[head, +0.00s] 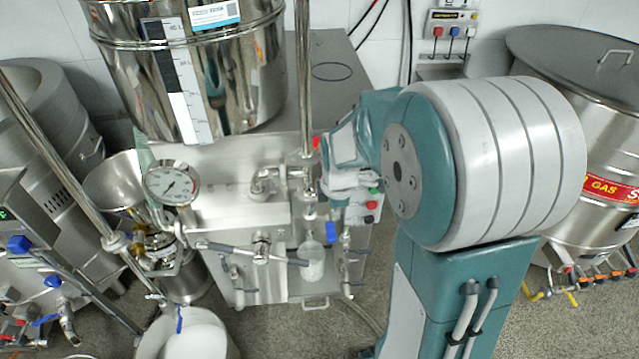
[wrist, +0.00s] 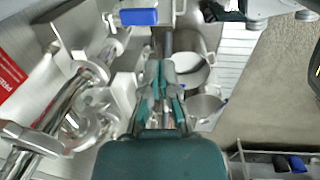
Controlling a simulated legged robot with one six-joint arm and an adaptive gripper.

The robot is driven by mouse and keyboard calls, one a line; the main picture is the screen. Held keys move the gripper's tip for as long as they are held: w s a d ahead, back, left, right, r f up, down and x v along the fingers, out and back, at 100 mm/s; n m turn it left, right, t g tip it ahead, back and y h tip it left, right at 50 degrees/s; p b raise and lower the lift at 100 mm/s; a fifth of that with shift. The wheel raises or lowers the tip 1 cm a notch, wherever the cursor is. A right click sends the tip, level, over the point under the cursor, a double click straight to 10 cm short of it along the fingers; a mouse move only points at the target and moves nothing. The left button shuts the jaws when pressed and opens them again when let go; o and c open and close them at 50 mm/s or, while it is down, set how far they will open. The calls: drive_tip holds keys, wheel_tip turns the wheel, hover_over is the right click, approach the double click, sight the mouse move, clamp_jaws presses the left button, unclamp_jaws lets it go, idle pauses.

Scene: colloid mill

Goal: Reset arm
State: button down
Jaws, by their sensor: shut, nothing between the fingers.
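My gripper (wrist: 160,78) shows in the wrist view, with its grey and teal fingers together and nothing between them. It points toward a steel machine, with metal bowls and pipes beyond the fingertips. In the head view my teal and grey arm fills the right of centre. Its far end reaches toward the machine's control box (head: 366,207), which has green, red and black buttons. My arm hides part of the machine, and I cannot make out the fingertips in the head view.
The colloid mill has a steel hopper (head: 195,65), a pressure gauge (head: 171,184) and a clear flask (head: 312,262). A white bucket (head: 195,335) stands at the front. A large lidded vat (head: 600,130) stands at right. A blue valve handle (wrist: 139,17) is near my gripper.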

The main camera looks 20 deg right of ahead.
drive_tip(key=s+a+r+m+t, duration=0.2)
drive_tip(key=s+a+r+m, duration=0.2)
drive_tip(key=s+r+m, duration=0.3)
drive_tip(key=s+a+r+m+t, duration=0.2)
drive_tip(key=s+a+r+m, duration=0.2)
drive_tip(key=s+r+m, duration=0.3)
drive_tip(key=shift+s+a+r+m, duration=0.15)
drive_tip(key=shift+s+r+m, duration=0.25)
drive_tip(key=shift+s+r, duration=0.6)
drive_tip(key=shift+s+f, duration=0.15)
drive_tip(key=shift+f, duration=0.05)
idle(1.6)
